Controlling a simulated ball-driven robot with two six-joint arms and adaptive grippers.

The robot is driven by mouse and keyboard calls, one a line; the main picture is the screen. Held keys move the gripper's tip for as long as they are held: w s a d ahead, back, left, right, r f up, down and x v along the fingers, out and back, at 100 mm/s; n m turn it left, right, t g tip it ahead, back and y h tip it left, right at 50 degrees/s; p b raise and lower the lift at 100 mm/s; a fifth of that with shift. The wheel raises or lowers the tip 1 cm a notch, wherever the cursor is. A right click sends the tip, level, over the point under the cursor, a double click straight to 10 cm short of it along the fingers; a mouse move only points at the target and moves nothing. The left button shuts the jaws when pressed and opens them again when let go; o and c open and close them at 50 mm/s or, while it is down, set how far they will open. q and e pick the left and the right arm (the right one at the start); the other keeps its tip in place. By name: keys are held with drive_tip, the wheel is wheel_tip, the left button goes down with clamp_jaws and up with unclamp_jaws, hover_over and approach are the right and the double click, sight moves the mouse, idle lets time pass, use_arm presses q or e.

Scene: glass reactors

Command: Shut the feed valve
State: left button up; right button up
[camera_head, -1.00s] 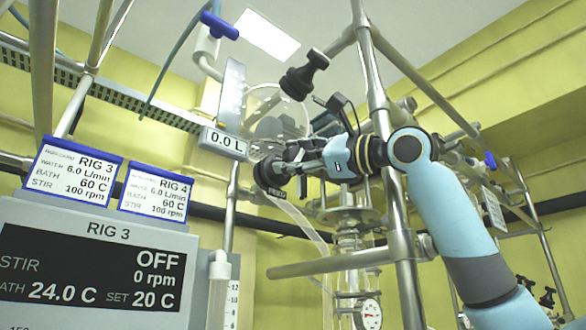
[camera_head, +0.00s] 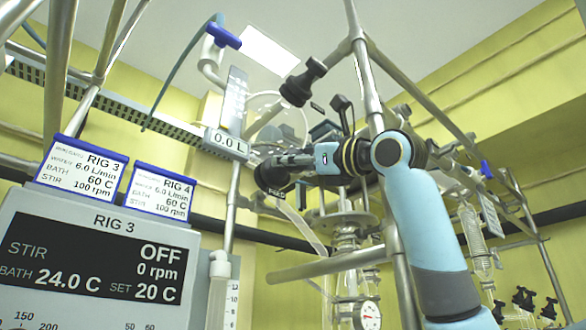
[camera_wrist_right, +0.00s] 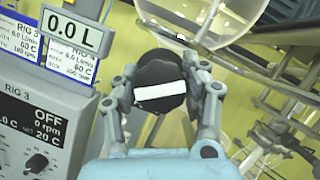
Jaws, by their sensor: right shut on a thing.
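A black round knob (camera_head: 270,175) sits at the end of my right gripper (camera_head: 285,172), below the 0.0 L display. In the right wrist view the knob (camera_wrist_right: 158,72) faces me and carries a white bar, nearly level and slightly higher at its right end. My right gripper (camera_wrist_right: 162,100) is shut on this knob, one finger on each side. I take the knob to be the feed valve's handle; its body is hidden behind the gripper. A small label hangs just below the knob in the head view, too small to read surely. My left gripper is not in view.
The 0.0 L display (camera_head: 225,143) and a clear round vessel (camera_head: 278,122) are close above the gripper. A metal post (camera_head: 368,90) and a black clamp knob (camera_head: 303,82) stand near my arm. The RIG 3 panel (camera_head: 95,255) shows STIR OFF. A blue-handled tap (camera_head: 221,30) is at top left.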

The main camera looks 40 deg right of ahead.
drive_tip(key=shift+f, duration=0.15)
drive_tip(key=o, duration=1.2)
drive_tip(key=shift+w, duration=0.1)
